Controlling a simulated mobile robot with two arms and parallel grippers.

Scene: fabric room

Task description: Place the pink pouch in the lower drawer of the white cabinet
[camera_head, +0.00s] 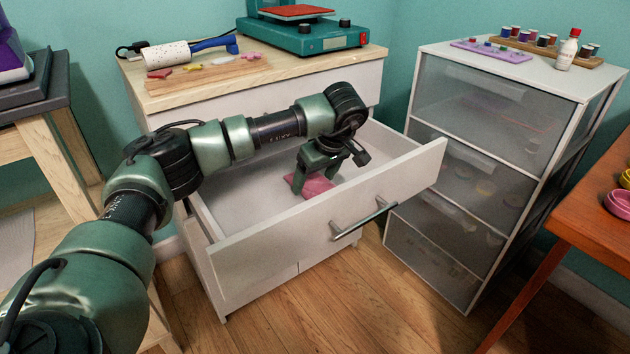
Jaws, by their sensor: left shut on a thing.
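The white cabinet (350,84) has a wooden top, and its upper drawer front is closed. The drawer below it (240,246) is pulled out, with a bar handle on its front. My left gripper (312,181) reaches down inside this open drawer, near its middle. It is shut on the pink pouch (319,187), which is at or just above the drawer floor; I cannot tell whether it touches. The gripper hides part of the pouch. My right gripper is not in view.
A green heat press (310,38) and a wooden board (206,75) with small pieces stand on the cabinet. A frosted drawer unit (462,105) stands close on the right. A wooden table (600,215) with bowls is at the right edge. The drawer around the pouch looks empty.

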